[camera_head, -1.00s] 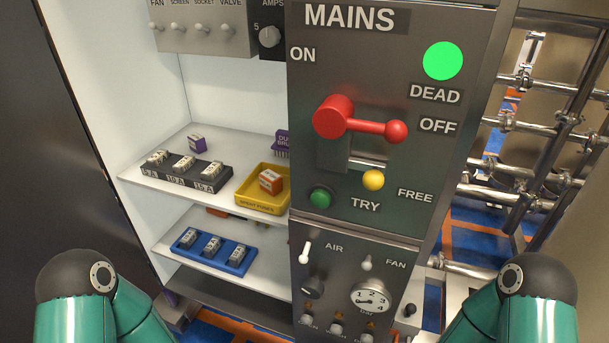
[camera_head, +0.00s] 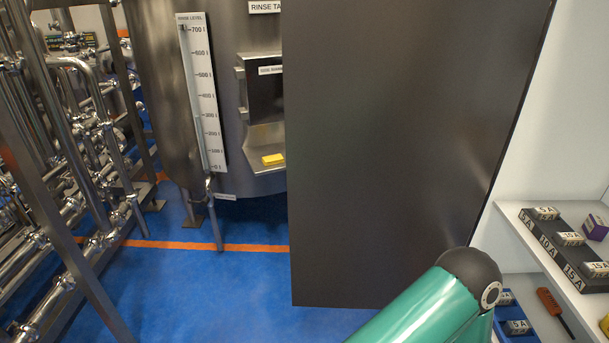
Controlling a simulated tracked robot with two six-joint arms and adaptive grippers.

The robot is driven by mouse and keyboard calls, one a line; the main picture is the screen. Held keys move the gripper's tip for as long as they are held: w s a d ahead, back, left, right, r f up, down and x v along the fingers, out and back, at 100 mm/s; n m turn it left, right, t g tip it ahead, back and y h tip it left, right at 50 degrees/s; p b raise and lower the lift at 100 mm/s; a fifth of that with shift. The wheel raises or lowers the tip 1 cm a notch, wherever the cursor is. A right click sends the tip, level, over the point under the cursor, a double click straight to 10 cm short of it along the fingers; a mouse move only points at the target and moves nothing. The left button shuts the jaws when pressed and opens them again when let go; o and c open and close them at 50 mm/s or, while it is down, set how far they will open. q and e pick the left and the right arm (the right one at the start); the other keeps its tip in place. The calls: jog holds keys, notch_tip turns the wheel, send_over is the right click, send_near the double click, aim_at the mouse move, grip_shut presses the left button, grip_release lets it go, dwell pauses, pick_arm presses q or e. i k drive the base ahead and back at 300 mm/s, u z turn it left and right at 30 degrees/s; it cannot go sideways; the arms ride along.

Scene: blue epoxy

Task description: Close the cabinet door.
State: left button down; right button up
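The cabinet door (camera_head: 400,150) is a large dark grey panel in the middle right of the head view. It stands open, swung out to the left of the cabinet. The cabinet's white inner wall (camera_head: 554,110) and shelves show to the right of the door's right edge. One of my green arms with a dark joint cap shows at the lower right, overlapping the door's lower right corner; I cannot tell whether it touches the door. Neither gripper is in view.
A fuse rack (camera_head: 550,247) and a purple box (camera_head: 595,227) stand on the upper shelf. A blue tray (camera_head: 503,330) and a brush (camera_head: 552,305) lie below. A steel tank (camera_head: 165,100) and pipework (camera_head: 60,190) stand left. Blue floor (camera_head: 190,285) is clear before the door.

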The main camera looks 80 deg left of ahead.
aim_at(398, 115)
jog(key=u, duration=0.15)
jog(key=k, duration=1.7)
jog(key=u, duration=0.85)
jog(key=i, duration=1)
